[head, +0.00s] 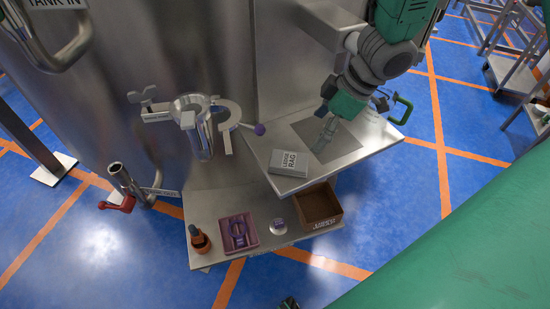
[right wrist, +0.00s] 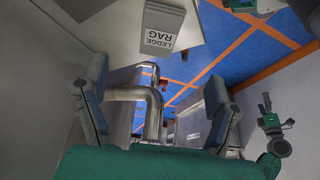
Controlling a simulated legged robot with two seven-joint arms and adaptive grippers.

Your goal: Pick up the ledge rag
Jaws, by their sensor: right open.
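The ledge rag (head: 289,161) is a folded grey block with its name printed on top. It lies on the front left part of the upper steel shelf. It also shows at the top of the right wrist view (right wrist: 162,25). My right gripper (head: 321,146) is over the same shelf, to the right of the rag and apart from it. In the right wrist view its two fingers (right wrist: 157,95) are spread with nothing between them. A small dark tip at the bottom edge of the head view may be my left gripper (head: 288,303); its jaws cannot be made out.
A lower shelf (head: 215,216) holds an orange-brown bottle (head: 200,241), a purple tray (head: 257,231), a small round jar (head: 278,227) and a brown bin (head: 319,206). A clamp and steel funnel (head: 201,125) stand left of the rag. A tank wall rises behind.

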